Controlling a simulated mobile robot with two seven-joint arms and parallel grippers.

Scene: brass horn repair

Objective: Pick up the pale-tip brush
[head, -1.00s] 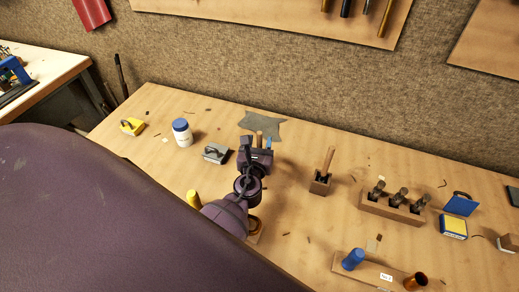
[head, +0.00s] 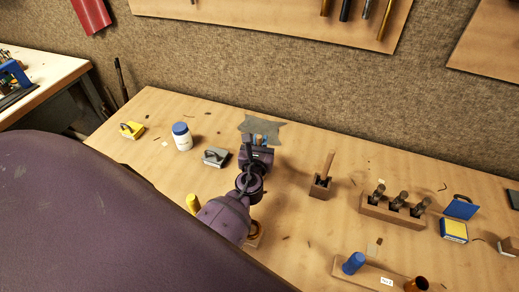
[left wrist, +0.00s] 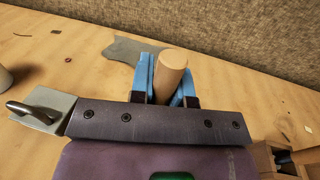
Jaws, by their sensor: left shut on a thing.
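My left gripper (head: 260,139) is over the middle of the bench, by the near edge of a grey cloth-like piece (head: 262,125). In the left wrist view its blue fingers (left wrist: 167,82) are shut around a round, pale wooden handle (left wrist: 171,70), which leans to the right. The other end of the handle is hidden behind the gripper, so no brush tip shows and I cannot tell its colour. Another wooden handle (head: 328,163) stands in a small dark-holed block (head: 319,188) to the right. My right gripper is not in view.
A grey-handled block (head: 215,157), a white jar with a blue lid (head: 182,137) and a yellow block (head: 132,130) stand left. A rack (head: 392,211) with several dark-headed pieces stands right. A blue cup (head: 353,263) is near the front. Bare bench lies between them.

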